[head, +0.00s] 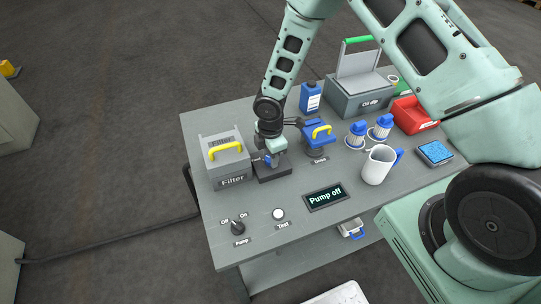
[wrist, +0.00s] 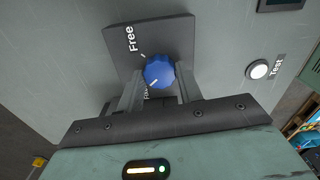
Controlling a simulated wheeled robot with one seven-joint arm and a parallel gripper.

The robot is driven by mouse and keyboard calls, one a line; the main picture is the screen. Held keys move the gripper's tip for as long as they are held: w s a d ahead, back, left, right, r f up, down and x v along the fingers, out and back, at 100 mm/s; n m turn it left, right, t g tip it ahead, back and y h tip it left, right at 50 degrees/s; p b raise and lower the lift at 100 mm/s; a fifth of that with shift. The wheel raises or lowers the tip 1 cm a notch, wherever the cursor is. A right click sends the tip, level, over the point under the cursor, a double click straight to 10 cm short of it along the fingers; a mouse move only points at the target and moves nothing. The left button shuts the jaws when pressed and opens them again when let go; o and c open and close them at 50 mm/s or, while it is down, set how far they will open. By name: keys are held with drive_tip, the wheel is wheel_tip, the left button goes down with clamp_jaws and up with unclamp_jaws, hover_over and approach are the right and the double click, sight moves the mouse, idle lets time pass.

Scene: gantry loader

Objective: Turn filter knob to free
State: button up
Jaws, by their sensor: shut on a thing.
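The blue filter knob (wrist: 158,72) sits on a dark plate (wrist: 118,62) in the wrist view. Its white pointer line is turned toward the lower label, which is partly hidden, and away from the word "Free" (wrist: 130,38). My gripper (wrist: 159,78) is shut on the knob, with one finger on each side of it. In the head view my gripper (head: 271,157) is down over the dark plate (head: 275,175), and the knob is mostly hidden by it.
The grey filter box (head: 232,170) with a yellow handle stands just left of my gripper. A blue valve unit (head: 317,137) with a yellow handle is close on the right.

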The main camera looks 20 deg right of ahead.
drive_tip(key=m+b, duration=0.2)
drive_tip(key=m, duration=0.2)
drive_tip(key=shift+f, duration=0.1)
drive_tip(key=m+b, duration=0.1)
drive_tip(key=m, duration=0.3)
drive_tip(key=shift+w+m+b, duration=0.1)
drive_tip(key=shift+m+b, duration=0.2)
drive_tip(key=shift+m, duration=0.1)
drive_tip(key=m+b, duration=0.1)
drive_tip(key=m, duration=0.3)
drive_tip(key=shift+m+b, duration=0.4)
drive_tip(key=shift+m, duration=1.6)
drive_tip(key=shift+r, duration=0.2)
drive_tip(key=o, duration=1)
wheel_tip(320, 180, up, 17)
drive_tip(key=shift+r+b, duration=0.15)
drive_tip(key=shift+b, duration=0.5)
